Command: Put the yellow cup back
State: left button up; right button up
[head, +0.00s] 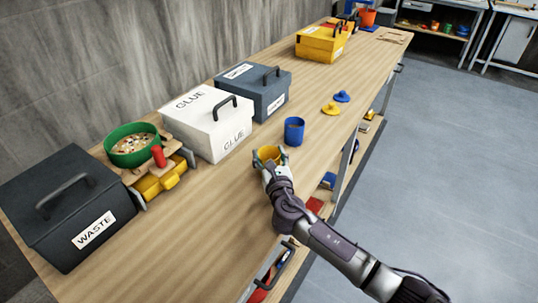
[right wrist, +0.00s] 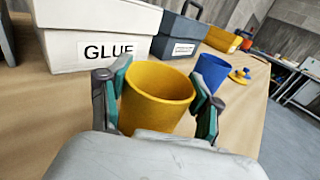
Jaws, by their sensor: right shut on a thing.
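The yellow cup (head: 268,153) is at the bench top in the head view, upright, near the front edge. My right gripper (head: 270,162) is shut on it. In the right wrist view the yellow cup (right wrist: 157,95) sits between the two fingers of the right gripper (right wrist: 158,100), its open rim facing up and looking empty. I cannot tell whether its base touches the bench. A blue cup (head: 294,131) stands just beyond it, apart from it; it also shows in the right wrist view (right wrist: 211,72). My left gripper is not in view.
On the wooden bench (head: 205,225) stand a white GLUE box (head: 208,122), a grey-blue box (head: 255,90), a dark WASTE box (head: 65,205) and a green bowl (head: 132,145) of chips. A yellow lid (head: 331,108) and blue lid (head: 342,96) lie beyond the blue cup. The near bench top is clear.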

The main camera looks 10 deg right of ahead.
jog(key=o, duration=1.3)
jog(key=s, duration=1.2)
jog(key=shift+r, duration=0.1)
